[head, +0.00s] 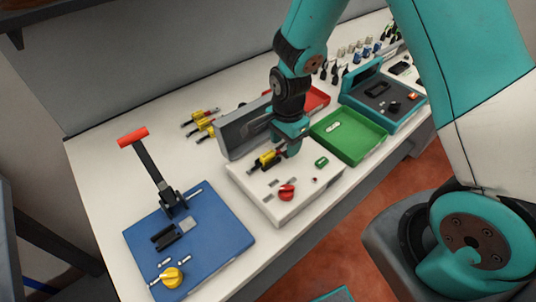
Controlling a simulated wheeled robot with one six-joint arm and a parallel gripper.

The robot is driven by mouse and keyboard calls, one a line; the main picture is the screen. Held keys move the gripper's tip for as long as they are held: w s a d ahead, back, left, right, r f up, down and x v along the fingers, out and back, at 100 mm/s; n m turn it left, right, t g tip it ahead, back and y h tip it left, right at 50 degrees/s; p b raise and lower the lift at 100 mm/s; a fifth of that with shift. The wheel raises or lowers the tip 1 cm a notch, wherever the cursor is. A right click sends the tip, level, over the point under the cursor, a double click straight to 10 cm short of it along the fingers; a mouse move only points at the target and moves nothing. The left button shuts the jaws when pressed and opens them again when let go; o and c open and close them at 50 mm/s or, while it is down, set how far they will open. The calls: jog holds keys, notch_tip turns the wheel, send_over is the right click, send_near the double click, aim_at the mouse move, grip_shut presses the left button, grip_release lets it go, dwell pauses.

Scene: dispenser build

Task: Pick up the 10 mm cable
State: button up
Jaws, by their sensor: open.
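Several yellow, black and red cable-like pieces (205,125) lie on the table behind the white box. Another yellow and black piece (267,158) is on the top of the white box (277,208), close to my gripper. I cannot tell which of these is the 10 mm cable, since sizes do not show. My gripper (292,150) points down over the back right part of the white box. It is open, and its fingers are small and partly hidden. I cannot tell whether it touches the box or the yellow piece beside it.
A blue board (225,238) with a red-handled lever (147,162) stands at the left. A grey raised lid (235,137) rises behind the white box. A green tray (360,152), red tray (316,100) and teal case (401,116) are to the right. The table's left back is clear.

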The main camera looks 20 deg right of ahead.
jog(key=shift+f, duration=0.35)
grip_shut()
